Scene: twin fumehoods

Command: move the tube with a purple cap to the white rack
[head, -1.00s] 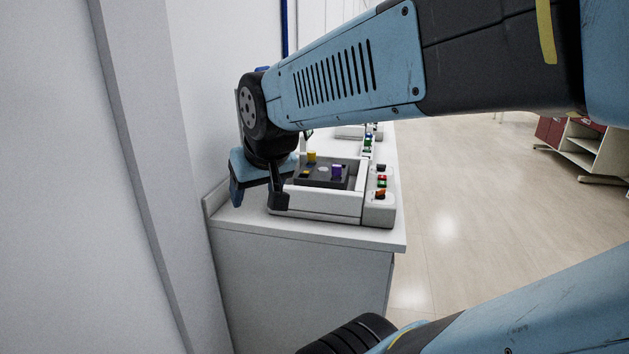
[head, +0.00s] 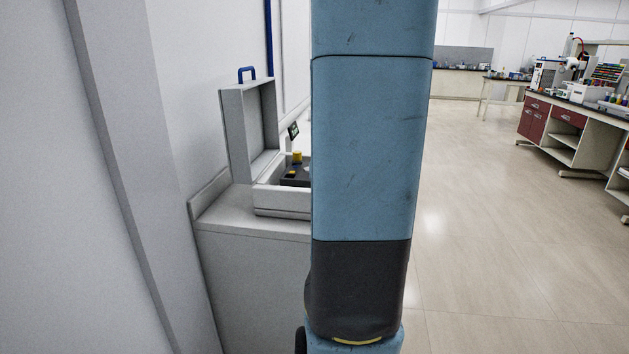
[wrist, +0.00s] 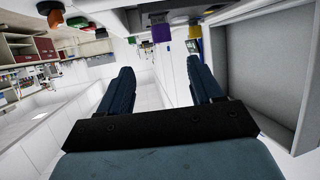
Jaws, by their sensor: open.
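The purple-capped tube (wrist: 161,33) shows at the top of the wrist view, where the picture is turned over. It stands in the dark block of the white machine. In the head view my arm hides it. My gripper (wrist: 163,82) is open in the wrist view, with nothing between its fingers; the purple cap lies beyond the fingertips, apart from them. In the head view my gripper is out of sight. I cannot pick out the white rack for certain.
The white machine (head: 281,200) has its lid (head: 236,135) raised and a yellow cap (head: 297,157) inside. It stands on a white counter (head: 250,221) beside the wall. A bench with red drawers (head: 533,119) and lab items is at the right. The floor between is clear.

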